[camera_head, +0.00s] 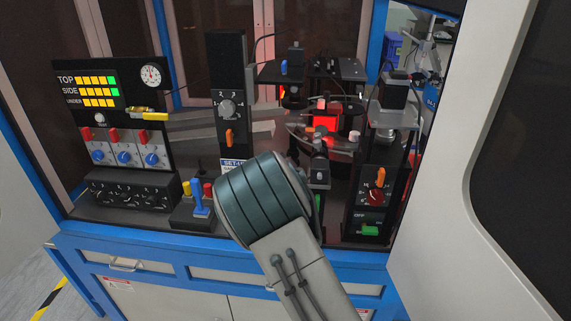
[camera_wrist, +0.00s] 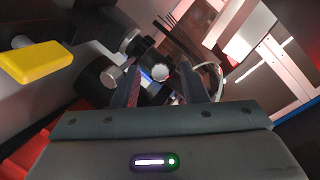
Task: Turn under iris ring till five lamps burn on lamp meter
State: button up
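The lamp meter (camera_head: 89,90) is on the dark panel at the left in the head view. Its TOP and SIDE rows show yellow lamps ending in green. Its UNDER row (camera_head: 97,102) shows several yellow lamps and no clear green one. The under camera (camera_head: 318,168) stands low behind my arm in the head view. My gripper (camera_wrist: 160,80) shows in the wrist view with its fingers apart. A dark lens assembly with a silver knob (camera_wrist: 160,72) appears beyond and between the fingertips. Contact with the iris ring cannot be made out. My forearm hides the gripper in the head view.
A yellow handle (camera_wrist: 36,63) is close at the left in the wrist view. A joystick box (camera_head: 196,208) stands left of my arm. A black post with a dial (camera_head: 228,105) and a switch column (camera_head: 374,205) flank the cameras. Room among the fixtures is tight.

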grip_shut()
jog(key=shift+f+b, duration=0.25)
jog(key=shift+b, duration=0.55)
jog(key=y+b, duration=0.1)
jog(key=b, duration=0.2)
jog(key=shift+s+d+n, duration=0.1)
jog(key=shift+d+n, duration=0.2)
jog(key=shift+n, duration=0.1)
jog(key=shift+d+r+n+y+b, duration=0.15)
jog(key=shift+n+y+b, duration=0.15)
jog(key=shift+b, duration=0.6)
jog(key=shift+r, duration=0.1)
